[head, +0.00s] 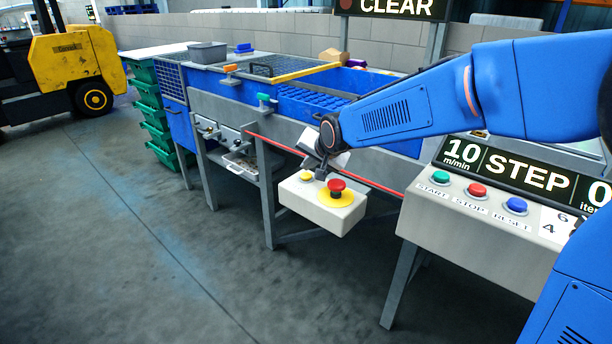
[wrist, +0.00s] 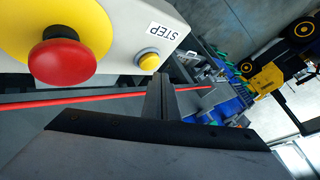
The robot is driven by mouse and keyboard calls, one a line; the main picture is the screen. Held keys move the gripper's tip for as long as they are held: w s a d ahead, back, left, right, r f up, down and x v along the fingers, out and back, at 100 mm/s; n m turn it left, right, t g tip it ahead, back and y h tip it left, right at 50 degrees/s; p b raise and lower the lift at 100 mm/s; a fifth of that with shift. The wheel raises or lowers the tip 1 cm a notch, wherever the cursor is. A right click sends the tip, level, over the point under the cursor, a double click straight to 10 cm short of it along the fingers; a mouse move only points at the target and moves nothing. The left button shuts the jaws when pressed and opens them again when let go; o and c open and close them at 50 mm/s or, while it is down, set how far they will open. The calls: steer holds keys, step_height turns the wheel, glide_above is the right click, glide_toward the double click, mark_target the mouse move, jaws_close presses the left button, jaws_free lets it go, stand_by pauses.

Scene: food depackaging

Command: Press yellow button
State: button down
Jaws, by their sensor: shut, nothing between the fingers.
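A pale control box (head: 312,208) hangs at the front of the line. It carries a small yellow button (head: 306,176) and a red mushroom button (head: 336,186) on a yellow disc. In the wrist view the yellow button (wrist: 149,61) sits beside a STEP label (wrist: 166,31), with the red mushroom button (wrist: 62,62) to its left. My gripper (head: 320,174) is shut and empty, at the box's top between the two buttons in the head view. In the wrist view its fingertips (wrist: 160,80) are just below and right of the yellow button. I cannot tell whether they touch it.
A red cord (head: 285,146) runs along the line's front edge, near the box. A panel (head: 480,215) with green, red and blue buttons stands right. Blue trays (head: 300,103) lie behind. A yellow forklift (head: 75,65) and open floor are at left.

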mark_target(308, 177)
steer(key=shift+r, duration=2.5)
